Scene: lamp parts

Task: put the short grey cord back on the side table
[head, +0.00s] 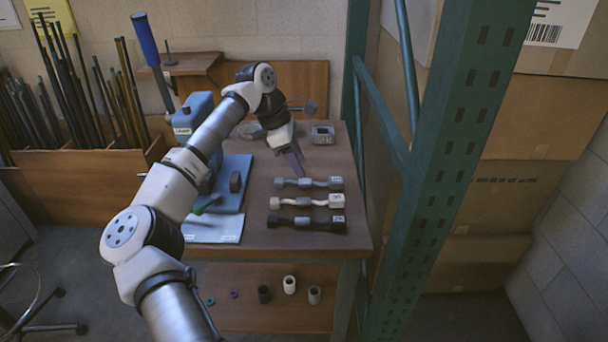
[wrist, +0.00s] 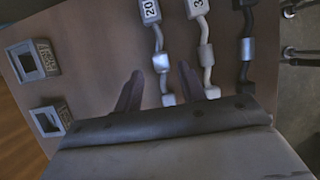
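A short grey cord (head: 308,183) with a grey middle sleeve and a tagged end lies on the brown table (head: 345,225), farthest back of three cords lying in a row. My gripper (head: 296,160) is above the table, just behind the grey cord. In the wrist view, my gripper (wrist: 159,72) has its two dark fingers apart, and the grey cord (wrist: 161,62) shows between them, its tag reading 20. Nothing is held. How high the fingers are above the cord is hard to tell.
A white cord (head: 306,202) and a black cord (head: 306,223) lie in front of the grey one. A square framed part (head: 322,133) sits behind. A blue press (head: 195,115) stands left. A green rack post (head: 440,150) rises right. Small rings and sleeves lie on the lower shelf (head: 255,318).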

